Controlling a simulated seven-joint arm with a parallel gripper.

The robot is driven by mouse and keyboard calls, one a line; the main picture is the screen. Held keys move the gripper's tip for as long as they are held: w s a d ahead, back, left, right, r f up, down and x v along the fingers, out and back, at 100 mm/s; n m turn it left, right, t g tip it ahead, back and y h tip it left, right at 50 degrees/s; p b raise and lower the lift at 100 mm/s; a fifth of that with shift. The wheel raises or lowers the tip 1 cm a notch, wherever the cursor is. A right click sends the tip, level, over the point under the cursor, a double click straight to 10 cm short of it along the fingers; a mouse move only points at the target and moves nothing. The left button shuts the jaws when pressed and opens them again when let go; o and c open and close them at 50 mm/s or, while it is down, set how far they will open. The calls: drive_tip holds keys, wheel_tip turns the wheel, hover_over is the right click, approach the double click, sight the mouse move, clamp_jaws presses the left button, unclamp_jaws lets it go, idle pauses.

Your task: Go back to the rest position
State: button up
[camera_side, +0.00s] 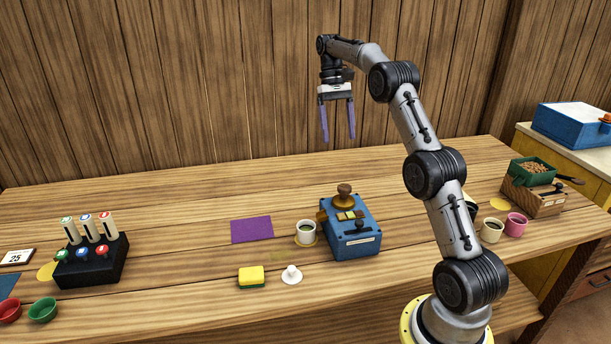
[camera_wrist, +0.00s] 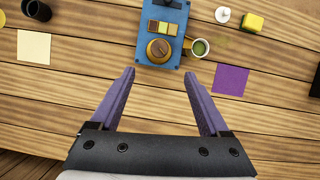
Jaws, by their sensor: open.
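My gripper (camera_side: 338,119) hangs high above the back of the table, pointing down, with its two purple fingers apart and nothing between them. In the wrist view my gripper (camera_wrist: 159,76) also shows open and empty. Below it in that view is the blue box (camera_wrist: 150,49) with a round brown knob on top. The same blue box (camera_side: 352,240) stands mid-table in the side view, well below and apart from my fingers.
A white cup (camera_side: 306,233), purple mat (camera_side: 252,229), yellow sponge (camera_side: 251,276) and white knobbed piece (camera_side: 291,275) lie near the box. A black dispenser block (camera_side: 92,262) stands left; a wooden grinder-like box (camera_side: 535,192) stands right. Air around my gripper is clear.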

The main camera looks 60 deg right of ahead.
drive_tip(key=s+a+r+n+t+h, duration=0.2)
drive_tip(key=s+a+r+n, duration=0.1)
drive_tip(key=a+r, duration=1.15)
drive_tip(key=s+a+r+n+t, duration=0.2)
drive_tip(key=s+a, duration=0.4)
drive_tip(key=a, duration=0.1)
drive_tip(key=s+a+f+n+t+h, duration=0.1)
drive_tip(key=s+a+f, duration=0.2)
drive_tip(key=s, duration=0.3)
drive_tip(key=s+a+f+n+t, duration=0.1)
drive_tip(key=s+a+f+t, duration=0.1)
drive_tip(key=s+a, duration=0.25)
drive_tip(key=s+f+n+t, duration=0.1)
drive_tip(key=s+f+t, duration=0.1)
drive_tip(key=f, duration=0.8)
drive_tip(key=shift+s, duration=0.65)
drive_tip(key=shift+a, duration=0.1)
